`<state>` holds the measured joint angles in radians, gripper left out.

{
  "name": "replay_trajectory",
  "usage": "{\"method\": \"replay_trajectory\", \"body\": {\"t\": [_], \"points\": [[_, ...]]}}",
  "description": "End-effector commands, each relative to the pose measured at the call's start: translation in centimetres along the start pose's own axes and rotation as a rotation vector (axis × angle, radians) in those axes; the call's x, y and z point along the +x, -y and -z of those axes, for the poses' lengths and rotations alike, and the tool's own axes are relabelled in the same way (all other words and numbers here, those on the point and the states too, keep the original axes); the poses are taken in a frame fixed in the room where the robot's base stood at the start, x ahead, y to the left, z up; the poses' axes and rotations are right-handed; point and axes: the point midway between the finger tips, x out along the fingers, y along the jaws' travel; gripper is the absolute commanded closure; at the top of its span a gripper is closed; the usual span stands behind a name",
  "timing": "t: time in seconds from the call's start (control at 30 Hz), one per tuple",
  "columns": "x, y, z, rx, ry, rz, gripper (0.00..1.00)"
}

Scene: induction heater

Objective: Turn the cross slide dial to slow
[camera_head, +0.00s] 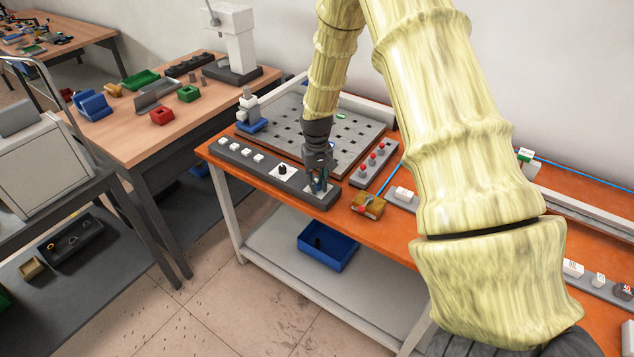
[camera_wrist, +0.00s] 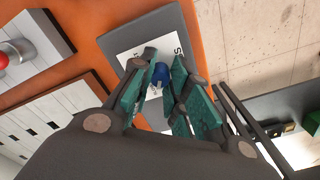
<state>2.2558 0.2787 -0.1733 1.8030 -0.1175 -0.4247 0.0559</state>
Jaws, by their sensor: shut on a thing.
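A grey control strip (camera_head: 240,158) runs along the front edge of the orange table and carries two dials on white plates. My gripper (camera_head: 318,188) points down over the right-hand plate and hides most of it. In the wrist view, my gripper (camera_wrist: 158,92) has its green fingers shut on a small dark blue dial (camera_wrist: 160,74). The dial sits on a white plate (camera_wrist: 133,62) with lettering, of which an S shows. The dial's setting cannot be read. The other dial, with a black knob (camera_head: 283,169), stands free to the left of my gripper.
Behind the strip lies a grey perforated plate (camera_head: 285,112). A panel with red buttons (camera_head: 372,163) and a yellow block (camera_head: 368,205) are close on the right. A blue bin (camera_head: 327,247) sits on the shelf below. The wooden table at left holds several parts.

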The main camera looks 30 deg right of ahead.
Motion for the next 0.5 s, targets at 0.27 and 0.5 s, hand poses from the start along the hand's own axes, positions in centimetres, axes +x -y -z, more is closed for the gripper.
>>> {"method": "replay_trajectory", "body": {"t": [0.27, 0.5], "points": [[-0.08, -0.09, 0.10, 0.000, -0.002, -0.001, 1.00], [-0.06, -0.03, 0.08, 0.000, -0.002, -0.001, 0.59]]}}
